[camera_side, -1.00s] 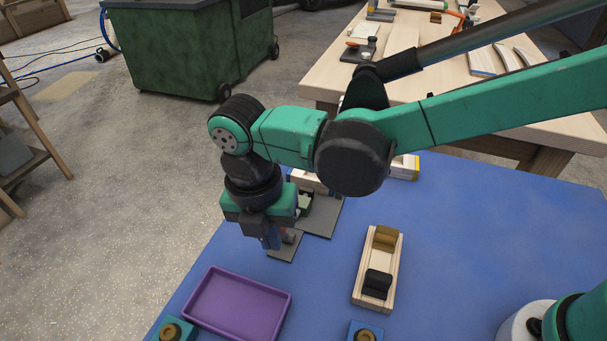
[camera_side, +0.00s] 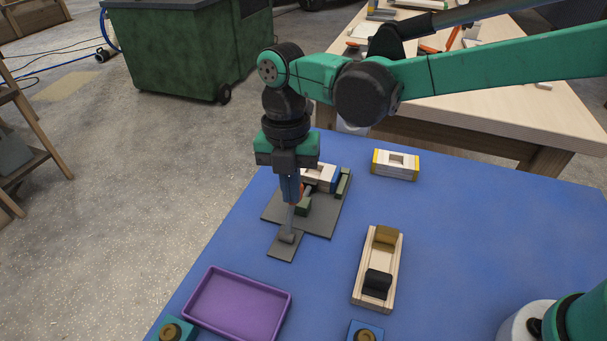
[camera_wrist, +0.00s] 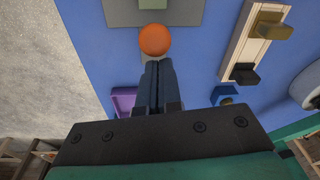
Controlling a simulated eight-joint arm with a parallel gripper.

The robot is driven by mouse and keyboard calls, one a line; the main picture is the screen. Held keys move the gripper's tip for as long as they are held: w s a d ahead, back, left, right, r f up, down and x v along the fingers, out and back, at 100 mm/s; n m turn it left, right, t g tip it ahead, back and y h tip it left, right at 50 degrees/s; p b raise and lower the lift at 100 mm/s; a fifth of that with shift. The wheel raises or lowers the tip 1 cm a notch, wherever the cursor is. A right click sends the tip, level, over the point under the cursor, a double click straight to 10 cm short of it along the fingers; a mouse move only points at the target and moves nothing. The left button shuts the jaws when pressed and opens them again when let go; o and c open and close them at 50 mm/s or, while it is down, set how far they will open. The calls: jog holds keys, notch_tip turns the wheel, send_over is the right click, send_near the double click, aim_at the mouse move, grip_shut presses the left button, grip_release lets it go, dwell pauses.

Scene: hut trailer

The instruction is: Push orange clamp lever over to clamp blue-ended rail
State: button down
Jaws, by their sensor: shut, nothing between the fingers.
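The clamp stands on a dark grey plate (camera_side: 316,222), with a smaller grey plate at its front carrying the lever's pivot (camera_side: 286,237). A grey lever rod rises from the pivot toward my fingers. Its orange knob (camera_wrist: 154,40) shows large in the wrist view, just beyond my fingertips; in the side view it is mostly hidden behind my fingers. The blue-ended rail (camera_side: 321,175) lies at the back of the plate, beside a green block (camera_side: 343,183). My gripper (camera_side: 291,202) is shut and empty, pointing down close to the knob (camera_wrist: 154,64); contact is unclear.
A purple tray (camera_side: 238,304) lies at the front left. A wooden holder (camera_side: 378,268) with a black block stands right of the clamp. A yellow-ended rail (camera_side: 395,164) lies at the back. Blue mat between them is clear.

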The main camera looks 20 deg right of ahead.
jog(key=shift+w+d+f, duration=0.25)
jog(key=shift+w+d, duration=0.4)
jog(key=s+a+r, duration=0.2)
jog(key=s+r, duration=0.1)
jog(key=w+d+r, duration=0.4)
jog(key=r, duration=0.2)
jog(key=shift+w, duration=0.4)
